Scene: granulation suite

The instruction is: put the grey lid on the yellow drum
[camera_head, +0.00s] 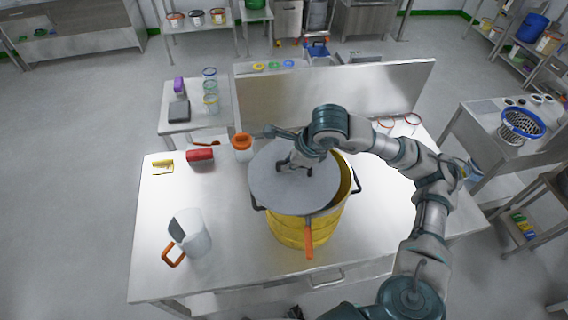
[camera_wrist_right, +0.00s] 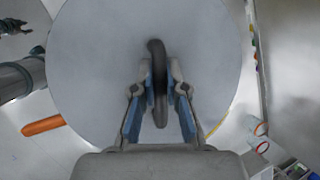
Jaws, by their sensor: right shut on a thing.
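The grey lid (camera_head: 290,190) is a flat round disc with a dark loop handle (camera_wrist_right: 157,85). My right gripper (camera_head: 292,165) is shut on that handle, which stands between its fingers in the wrist view (camera_wrist_right: 160,88). The lid is over the yellow drum (camera_head: 290,232), shifted left of its opening. The drum's yellow inner wall shows at the right. I cannot tell whether lid and rim touch. Dark fingers, probably my left gripper (camera_wrist_right: 17,25), show at the wrist view's upper left edge; their opening is unclear.
An orange handle (camera_head: 309,242) sticks out at the drum's front. A jug (camera_head: 192,236) with an orange handle stands left on the steel table (camera_head: 222,272). A red block (camera_head: 200,155) and an orange-topped jar (camera_head: 242,146) are behind it. A metal panel (camera_head: 335,95) rises at the back.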

